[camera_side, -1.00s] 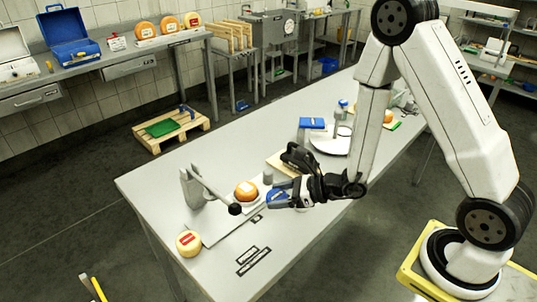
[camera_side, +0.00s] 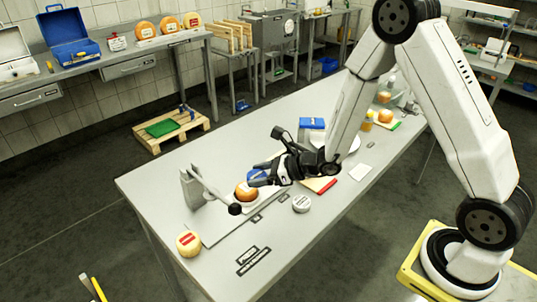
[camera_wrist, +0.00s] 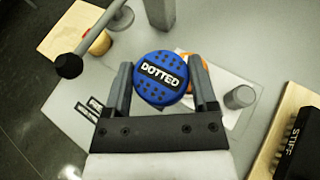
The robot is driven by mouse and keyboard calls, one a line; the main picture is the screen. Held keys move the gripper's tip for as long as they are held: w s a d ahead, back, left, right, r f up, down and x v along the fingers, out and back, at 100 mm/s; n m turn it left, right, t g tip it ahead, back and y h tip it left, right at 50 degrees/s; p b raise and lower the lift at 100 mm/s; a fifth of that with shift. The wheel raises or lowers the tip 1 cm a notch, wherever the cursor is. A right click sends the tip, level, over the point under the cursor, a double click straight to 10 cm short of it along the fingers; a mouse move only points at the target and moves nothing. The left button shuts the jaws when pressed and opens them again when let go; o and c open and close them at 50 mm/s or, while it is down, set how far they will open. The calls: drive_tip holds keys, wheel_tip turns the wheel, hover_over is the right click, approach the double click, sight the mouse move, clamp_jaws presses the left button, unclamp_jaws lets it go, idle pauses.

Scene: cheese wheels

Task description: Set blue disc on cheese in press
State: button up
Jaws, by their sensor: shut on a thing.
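My gripper (camera_side: 266,177) is shut on the blue disc (camera_side: 257,176), which sits between the two fingers. In the wrist view the disc (camera_wrist: 160,78) shows a dotted top and a label reading DOTTED. The orange cheese (camera_side: 245,193) sits on a pale plate by the press, with its label up. The disc is held above the cheese and a little to its right in the side view; in the wrist view it hides part of the cheese. The press (camera_side: 190,187) has a grey upright and a lever ending in a black knob (camera_side: 235,209), also seen in the wrist view (camera_wrist: 68,65).
A yellow cheese with a red label (camera_side: 188,244) stands at the table's front left corner. A grey-white cylinder (camera_side: 301,203) stands right of the press. The near table edge is mostly clear.

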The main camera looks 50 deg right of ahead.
wheel_tip(320, 180, up, 2)
hover_over(246, 192)
drive_tip(key=w+d, duration=0.1)
drive_tip(key=d, duration=0.1)
drive_tip(key=shift+a+f, duration=0.2)
drive_tip(key=shift+f, duration=1.9)
drive_tip(key=shift+f, duration=1.75)
drive_tip(key=shift+f, duration=0.15)
drive_tip(key=o, duration=1.1)
